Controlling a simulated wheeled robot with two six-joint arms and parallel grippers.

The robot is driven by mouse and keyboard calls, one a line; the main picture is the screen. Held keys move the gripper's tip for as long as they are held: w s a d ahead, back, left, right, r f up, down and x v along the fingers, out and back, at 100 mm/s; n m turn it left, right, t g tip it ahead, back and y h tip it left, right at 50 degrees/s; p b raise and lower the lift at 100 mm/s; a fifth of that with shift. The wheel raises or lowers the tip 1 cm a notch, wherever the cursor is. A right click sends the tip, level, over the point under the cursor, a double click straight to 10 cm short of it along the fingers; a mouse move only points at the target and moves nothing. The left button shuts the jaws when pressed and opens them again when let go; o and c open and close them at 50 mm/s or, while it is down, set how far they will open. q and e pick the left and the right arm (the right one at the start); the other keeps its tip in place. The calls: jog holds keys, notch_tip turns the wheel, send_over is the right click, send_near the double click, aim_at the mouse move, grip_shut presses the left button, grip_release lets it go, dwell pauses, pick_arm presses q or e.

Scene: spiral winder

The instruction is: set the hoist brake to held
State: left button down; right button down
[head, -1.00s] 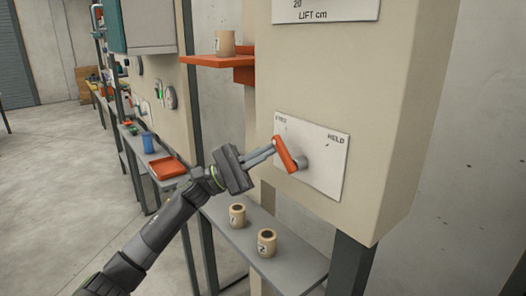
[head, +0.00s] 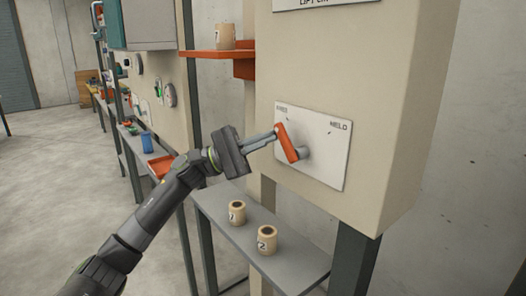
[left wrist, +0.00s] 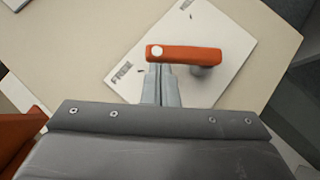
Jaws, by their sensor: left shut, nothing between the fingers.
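The hoist brake is an orange lever (head: 287,143) on a white plate (head: 325,165) marked FREE at its left and HELD at its right. The lever tilts up and left from its pivot, toward the FREE mark. My left gripper (head: 274,134) is shut and empty, its fingertips at the left side of the lever's upper end. In the left wrist view the lever (left wrist: 188,53) lies just beyond the shut fingertips (left wrist: 157,64), at its pale-capped end; whether they touch I cannot tell. My right gripper is not in view.
The plate is on a beige cabinet (head: 400,120). Below it a grey shelf (head: 285,268) holds two numbered spools (head: 237,212) (head: 267,240). An orange shelf (head: 210,54) above holds another spool (head: 225,37). Open floor lies at the left.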

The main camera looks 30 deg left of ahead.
aim_at(278, 128)
pick_arm(q)
jog(key=m+g+b, duration=0.1)
jog(key=b, duration=0.1)
jog(key=r+m+g+y+b, duration=0.1)
jog(key=m+b, duration=0.1)
jog(key=b, duration=0.1)
jog(key=shift+s+d+r, duration=0.1)
jog(key=shift+s+d, duration=0.05)
jog(key=shift+d, duration=0.2)
jog(key=r+m+y, duration=0.1)
jog(key=d+m+g+b, duration=0.1)
jog(key=shift+s+r+m+g+y, duration=0.2)
jog(key=shift+r+m+g+y, duration=0.1)
jog(key=shift+r+y, duration=0.1)
jog(key=shift+s+d+r+m+g+y+p, duration=0.15)
jog(key=shift+s+d+r+m+y+p, duration=0.15)
jog(key=shift+d+m+y, duration=0.55)
jog(key=shift+s+d+r+m+g+y+p, duration=0.1)
jog(key=shift+s+d+r+m+g+y, duration=0.25)
jog(key=shift+d+m+y, duration=0.5)
jog(key=shift+s+d+r+m+y+p, duration=0.2)
jog(key=shift+s+d+m+y, duration=0.25)
jog(key=shift+d+m+y, duration=0.4)
jog(key=shift+s+d+f, duration=0.1)
jog(key=shift+d+f, duration=0.05)
jog(key=shift+d, duration=0.15)
